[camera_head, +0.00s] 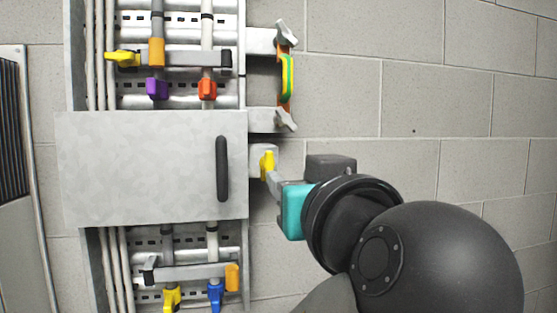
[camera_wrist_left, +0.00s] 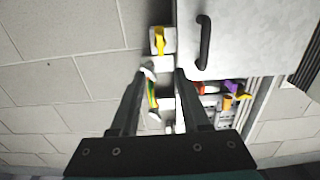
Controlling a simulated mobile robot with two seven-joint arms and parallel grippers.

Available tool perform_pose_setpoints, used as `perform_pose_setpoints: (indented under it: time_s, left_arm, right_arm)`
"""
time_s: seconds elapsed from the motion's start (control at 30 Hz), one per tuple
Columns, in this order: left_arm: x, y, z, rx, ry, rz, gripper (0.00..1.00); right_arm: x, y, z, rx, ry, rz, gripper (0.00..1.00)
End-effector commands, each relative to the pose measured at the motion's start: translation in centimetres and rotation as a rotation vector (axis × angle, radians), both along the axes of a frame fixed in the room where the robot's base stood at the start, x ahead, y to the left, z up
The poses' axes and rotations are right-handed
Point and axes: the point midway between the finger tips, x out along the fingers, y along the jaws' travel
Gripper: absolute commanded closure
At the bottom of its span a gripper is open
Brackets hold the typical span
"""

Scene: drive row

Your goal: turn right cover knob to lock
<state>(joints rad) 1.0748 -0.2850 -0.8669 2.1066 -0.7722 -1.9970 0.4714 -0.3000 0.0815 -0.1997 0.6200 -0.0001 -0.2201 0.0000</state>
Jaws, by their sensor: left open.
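The right cover knob is a yellow knob (camera_head: 267,164) on a small pale plate at the right edge of the grey cover (camera_head: 140,165). Its grip looks roughly upright in the head view. It also shows in the left wrist view (camera_wrist_left: 160,42), beyond the fingertips. My left gripper (camera_head: 271,183) has a teal body and is just below and in front of the knob. In the left wrist view its two fingers (camera_wrist_left: 163,72) are apart with nothing held between them. I cannot tell whether a finger touches the knob. My right gripper is not in view.
A black handle (camera_head: 222,168) stands on the cover left of the knob. A green-yellow piece with grey wing knobs (camera_head: 287,78) sits above. Coloured levers (camera_head: 207,88) fill the open rows above and below the cover. Bare block wall (camera_head: 430,100) lies to the right.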

Motion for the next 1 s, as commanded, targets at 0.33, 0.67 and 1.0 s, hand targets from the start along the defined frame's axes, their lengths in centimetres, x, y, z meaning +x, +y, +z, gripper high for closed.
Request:
perform_pose_setpoints:
  time_s: [0.33,0.67,1.0]
  left_arm:
    - [6.3,1.5,0.2,0.005,0.006,0.008,0.54]
    - [12.4,2.6,0.2,0.003,0.004,0.004,0.54]
    - [14.1,2.9,0.0,-0.001,0.003,0.001,0.54]
  right_arm:
    - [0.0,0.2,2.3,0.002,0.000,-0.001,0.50]
    - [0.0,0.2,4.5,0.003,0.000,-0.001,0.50]
    - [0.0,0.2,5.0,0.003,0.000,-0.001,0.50]
